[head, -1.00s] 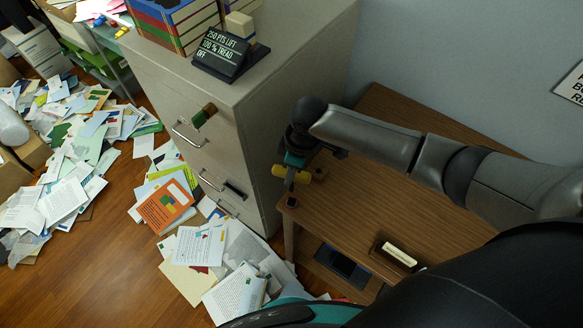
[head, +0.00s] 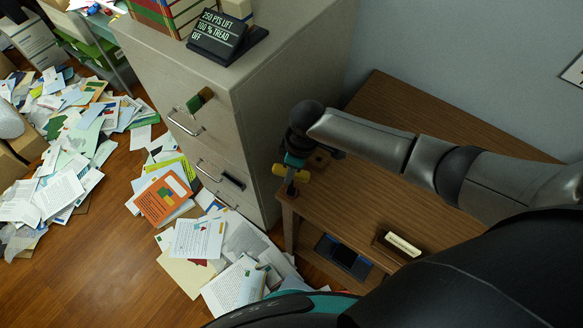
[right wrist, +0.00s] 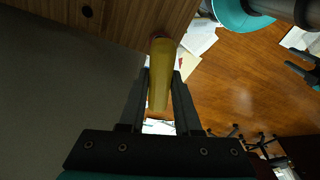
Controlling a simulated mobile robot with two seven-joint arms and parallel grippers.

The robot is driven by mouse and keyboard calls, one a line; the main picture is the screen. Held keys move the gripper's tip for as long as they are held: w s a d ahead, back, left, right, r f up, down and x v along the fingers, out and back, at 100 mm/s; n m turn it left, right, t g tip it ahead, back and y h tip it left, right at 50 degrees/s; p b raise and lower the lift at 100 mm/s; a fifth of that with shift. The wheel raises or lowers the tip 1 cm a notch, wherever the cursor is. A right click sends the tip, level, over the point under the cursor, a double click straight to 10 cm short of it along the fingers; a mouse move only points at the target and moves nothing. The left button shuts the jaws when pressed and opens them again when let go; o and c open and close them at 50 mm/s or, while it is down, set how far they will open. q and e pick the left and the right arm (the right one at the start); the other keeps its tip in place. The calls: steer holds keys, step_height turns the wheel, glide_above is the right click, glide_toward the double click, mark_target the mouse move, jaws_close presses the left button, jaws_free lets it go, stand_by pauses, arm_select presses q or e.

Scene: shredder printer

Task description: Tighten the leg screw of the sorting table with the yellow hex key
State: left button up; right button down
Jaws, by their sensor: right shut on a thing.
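The wooden sorting table (head: 375,140) stands at the right of the head view, against the cabinet. My right gripper (head: 294,162) is at its near left corner, shut on the yellow hex key (head: 302,176). In the right wrist view the yellow handle (right wrist: 160,80) sits between the two fingers (right wrist: 160,95) and points towards the table edge (right wrist: 130,30).
A grey filing cabinet (head: 265,130) stands close left of the table, with a black sign (head: 222,37) on top. Papers (head: 225,255) cover much of the floor. The tabletop holds a small nameplate-like block (head: 400,245). A dark device (head: 343,257) lies below on a shelf.

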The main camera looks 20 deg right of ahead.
steer(key=shift+p, duration=0.6)
stand_by(1.0)
steer(key=shift+f, duration=0.2)
steer(key=shift+f+b, duration=0.85)
steer(key=shift+f, duration=0.15)
steer(key=shift+p, duration=0.35)
steer(key=shift+m, duration=0.4)
steer(key=shift+m+p, duration=1)
steer(key=shift+p, duration=0.1)
steer(key=shift+s, duration=0.1)
